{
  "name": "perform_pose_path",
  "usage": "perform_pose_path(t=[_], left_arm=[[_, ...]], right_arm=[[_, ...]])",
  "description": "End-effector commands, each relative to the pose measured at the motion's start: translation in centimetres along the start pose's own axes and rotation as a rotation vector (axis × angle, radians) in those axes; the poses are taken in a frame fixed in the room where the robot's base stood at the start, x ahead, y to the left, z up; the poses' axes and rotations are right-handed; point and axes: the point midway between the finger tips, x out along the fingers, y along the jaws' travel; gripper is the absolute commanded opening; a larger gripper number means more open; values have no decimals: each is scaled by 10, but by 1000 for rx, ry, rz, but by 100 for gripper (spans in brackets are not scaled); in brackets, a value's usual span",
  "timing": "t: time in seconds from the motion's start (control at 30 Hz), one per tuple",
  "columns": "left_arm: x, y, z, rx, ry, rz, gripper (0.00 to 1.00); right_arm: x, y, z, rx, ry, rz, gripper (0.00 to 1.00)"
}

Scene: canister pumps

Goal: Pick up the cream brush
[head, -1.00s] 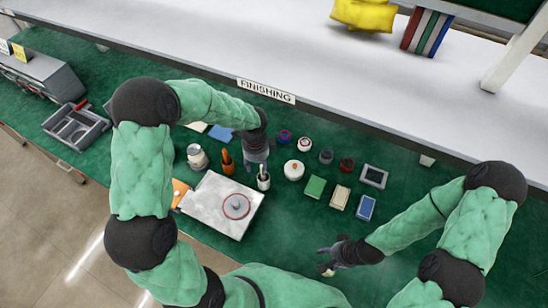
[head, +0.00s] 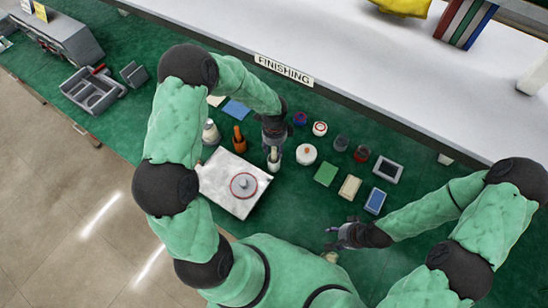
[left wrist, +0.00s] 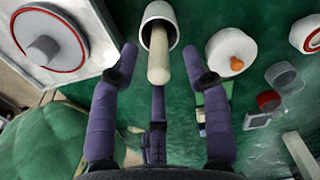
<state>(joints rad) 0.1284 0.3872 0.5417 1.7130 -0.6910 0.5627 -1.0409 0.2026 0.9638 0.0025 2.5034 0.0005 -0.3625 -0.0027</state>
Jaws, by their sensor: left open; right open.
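The cream brush (left wrist: 158,62) stands handle-out in a white cup (left wrist: 157,12). It also shows in the head view as a pale cream handle (head: 274,153), just below my left gripper (head: 274,135). In the left wrist view, my left gripper (left wrist: 160,58) is open, with one finger on each side of the brush handle and visible gaps between. The brush head is hidden inside the cup. My right gripper (head: 337,238) is open and empty above the front part of the green bench, far from the brush.
A white plate with a red-ringed disc (head: 243,185) lies left of the cup. An orange-handled item (head: 239,139) stands behind it. A white pot with an orange knob (head: 306,153) is close on the right. Coloured blocks (head: 326,173) lie further right, with a white shelf (head: 400,80) behind.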

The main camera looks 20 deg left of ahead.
Motion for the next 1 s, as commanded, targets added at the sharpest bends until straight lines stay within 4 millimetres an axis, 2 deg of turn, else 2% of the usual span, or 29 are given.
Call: perform_pose_path(t=[0.1,0.2,0.47,0.63,0.67,1.0], left_arm=[[20,1,2,-1,0,4,48],[32,1,2,-1,1,2,48],[35,0,2,-1,0,0,48],[35,0,2,-1,0,0,2],[35,0,2,-1,0,1,0],[34,0,2,-1,0,0,0]], right_arm=[[3,1,0,0,0,0,52],[5,2,0,0,0,0,52],[5,2,0,0,0,0,52],[5,2,0,0,0,0,52],[5,2,0,0,0,0,52],[5,2,0,0,0,0,52]])
